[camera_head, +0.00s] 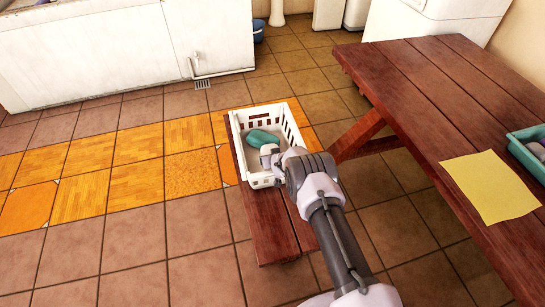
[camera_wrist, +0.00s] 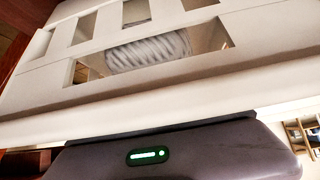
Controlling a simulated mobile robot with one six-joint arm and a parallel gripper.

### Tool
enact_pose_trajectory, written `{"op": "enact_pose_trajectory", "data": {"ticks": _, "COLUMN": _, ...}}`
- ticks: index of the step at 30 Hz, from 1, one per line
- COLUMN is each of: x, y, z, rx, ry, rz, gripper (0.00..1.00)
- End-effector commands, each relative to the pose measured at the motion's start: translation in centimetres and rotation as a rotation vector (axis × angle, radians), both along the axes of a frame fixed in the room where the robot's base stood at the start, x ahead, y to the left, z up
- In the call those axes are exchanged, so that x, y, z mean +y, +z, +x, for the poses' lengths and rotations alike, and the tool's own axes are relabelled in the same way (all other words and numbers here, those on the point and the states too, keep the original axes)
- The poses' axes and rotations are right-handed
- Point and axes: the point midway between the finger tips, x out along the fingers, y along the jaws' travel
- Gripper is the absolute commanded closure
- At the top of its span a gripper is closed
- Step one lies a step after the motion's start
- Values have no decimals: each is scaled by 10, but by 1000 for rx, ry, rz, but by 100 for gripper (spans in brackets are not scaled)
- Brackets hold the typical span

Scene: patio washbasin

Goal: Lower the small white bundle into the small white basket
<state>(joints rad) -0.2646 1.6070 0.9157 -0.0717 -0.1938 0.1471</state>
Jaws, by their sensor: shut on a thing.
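The small white basket (camera_head: 239,158), with slotted walls, stands upright on the red-brown bench. A teal bundle (camera_head: 262,138) lies inside it. My gripper (camera_head: 273,157) reaches over the basket's right side, with its tip inside the outline of the basket. It is shut on the small white bundle (camera_head: 267,149), a pale shape at its tip beside the teal bundle. In the wrist view a white ribbed roll (camera_wrist: 148,50) shows through a slot of the basket wall (camera_wrist: 130,90). My fingertips are hidden there, and I cannot tell whether the white bundle touches the basket floor.
The bench (camera_head: 262,225) has bare planks in front of the basket. The picnic table (camera_head: 430,95) stands at the right, with a yellow cloth (camera_head: 490,187) and a teal tray (camera_head: 521,153) on it. Tiled floor is open at the left. A white washbasin block (camera_head: 120,55) stands behind.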

Motion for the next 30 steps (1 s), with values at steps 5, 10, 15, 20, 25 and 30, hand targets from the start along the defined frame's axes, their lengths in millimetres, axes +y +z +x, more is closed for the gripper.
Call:
{"op": "enact_pose_trajectory", "data": {"ticks": 5, "x": 0, "y": 0, "z": 0, "rx": -1, "ry": 0, "rz": 0, "gripper": 67}}
{"op": "enact_pose_trajectory", "data": {"ticks": 10, "x": 0, "y": -1, "z": 0, "rx": 0, "ry": 0, "rz": 0, "gripper": 67}}
{"op": "enact_pose_trajectory", "data": {"ticks": 15, "x": 0, "y": -4, "z": 0, "rx": 0, "ry": 0, "rz": 0, "gripper": 67}}
{"op": "enact_pose_trajectory", "data": {"ticks": 20, "x": 0, "y": -6, "z": 0, "rx": 0, "ry": 0, "rz": 0, "gripper": 67}}
{"op": "enact_pose_trajectory", "data": {"ticks": 25, "x": 0, "y": -9, "z": 0, "rx": 0, "ry": 0, "rz": 0, "gripper": 67}}
{"op": "enact_pose_trajectory", "data": {"ticks": 30, "x": 0, "y": -9, "z": 0, "rx": 0, "ry": 0, "rz": 0, "gripper": 67}}
